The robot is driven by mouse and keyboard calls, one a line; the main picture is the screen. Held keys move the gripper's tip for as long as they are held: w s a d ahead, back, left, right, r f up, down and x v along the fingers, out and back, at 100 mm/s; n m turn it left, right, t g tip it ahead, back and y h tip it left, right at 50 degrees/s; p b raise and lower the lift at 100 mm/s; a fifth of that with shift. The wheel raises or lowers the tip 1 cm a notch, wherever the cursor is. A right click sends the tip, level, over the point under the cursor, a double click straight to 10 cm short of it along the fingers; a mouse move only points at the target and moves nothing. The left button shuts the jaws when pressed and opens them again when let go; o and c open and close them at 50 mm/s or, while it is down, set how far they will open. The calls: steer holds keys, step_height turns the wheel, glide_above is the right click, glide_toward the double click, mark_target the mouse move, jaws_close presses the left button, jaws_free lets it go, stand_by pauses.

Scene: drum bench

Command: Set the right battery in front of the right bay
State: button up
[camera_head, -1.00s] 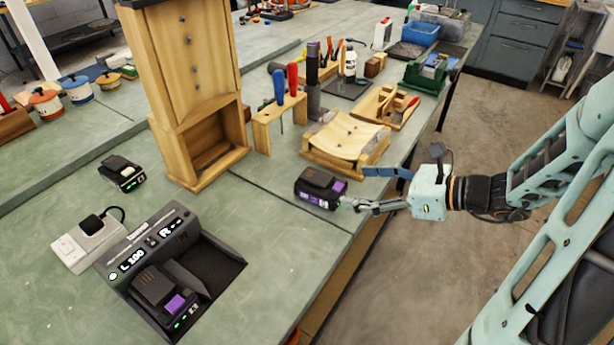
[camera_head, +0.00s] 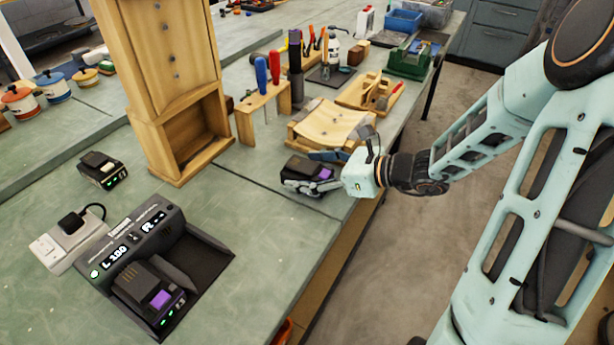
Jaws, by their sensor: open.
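The right battery (camera_head: 299,166), black with a purple patch, lies on the bench near its right edge. My gripper (camera_head: 312,172) is open, with one finger on the far side and one on the near side of this battery; I cannot tell whether they touch it. The dark charger (camera_head: 126,240) stands at the front left, with "L 100" and "R" on its display. Its left bay holds a black and purple battery (camera_head: 148,288). Its right bay (camera_head: 200,258) is empty. Another black battery (camera_head: 102,170) lies behind the charger at the left.
A white power strip (camera_head: 68,246) with a black plug sits left of the charger. A tall wooden cabinet (camera_head: 165,70) stands behind. A curved wooden piece (camera_head: 330,124) lies just beyond the right battery. Bare bench (camera_head: 270,225) lies between that battery and the charger.

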steer(key=shift+c, duration=0.4)
steer(key=c, duration=1.5)
steer(key=shift+r, duration=0.1)
steer(key=shift+c, duration=1.1)
steer(key=shift+r, duration=0.1)
